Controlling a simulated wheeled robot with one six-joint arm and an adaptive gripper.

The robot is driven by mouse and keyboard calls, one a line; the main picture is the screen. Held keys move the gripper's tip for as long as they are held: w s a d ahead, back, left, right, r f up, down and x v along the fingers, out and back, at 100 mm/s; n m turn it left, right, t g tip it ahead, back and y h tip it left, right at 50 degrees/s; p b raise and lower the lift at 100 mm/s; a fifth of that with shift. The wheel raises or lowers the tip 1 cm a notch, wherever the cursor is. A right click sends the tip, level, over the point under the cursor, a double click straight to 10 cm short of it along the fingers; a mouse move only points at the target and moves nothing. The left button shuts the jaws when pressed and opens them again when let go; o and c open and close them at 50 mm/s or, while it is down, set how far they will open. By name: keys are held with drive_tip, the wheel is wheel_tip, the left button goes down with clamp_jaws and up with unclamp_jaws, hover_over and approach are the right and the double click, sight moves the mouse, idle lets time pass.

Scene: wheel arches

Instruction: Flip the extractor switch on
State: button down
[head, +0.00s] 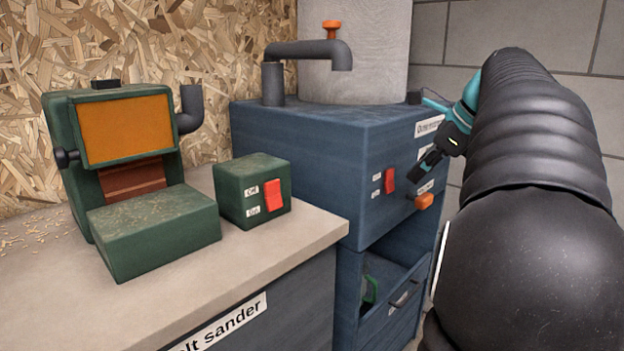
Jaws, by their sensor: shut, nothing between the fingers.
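The extractor (300,150) is a blue cabinet with a grey drum on top. On its front face a red rocker switch (390,181) sits beside two small white labels, too small to read surely. My gripper (426,168) is shut and empty, to the right of the red switch and slightly above it. The fingers look close to the front face, but I cannot tell if they touch it. My arm covers the right side of the picture. I cannot tell which way the rocker is tipped.
An orange knob (424,201) sticks out just below my gripper. An open drawer (396,300) is lower down. On the bench at left, a green switch box (240,180) has its own red rocker (273,195), beside a green belt sander (150,225).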

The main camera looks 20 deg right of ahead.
sight(390, 180)
drive_tip(key=s+d+r+m, duration=0.1)
drive_tip(key=d+r+m, duration=0.1)
drive_tip(key=d+m, duration=0.2)
drive_tip(key=d, duration=0.3)
drive_tip(key=shift+s+t, duration=0.35)
drive_tip(key=shift+t, duration=0.05)
drive_tip(key=shift+a, duration=0.1)
drive_tip(key=w+a+r+b+x, duration=0.1)
drive_tip(key=w+r+x, duration=0.1)
drive_tip(key=x, duration=1)
drive_tip(key=shift+w+a+f+b, duration=0.2)
drive_tip(key=shift+w+f+b, duration=0.1)
drive_tip(key=shift+f+b, duration=0.1)
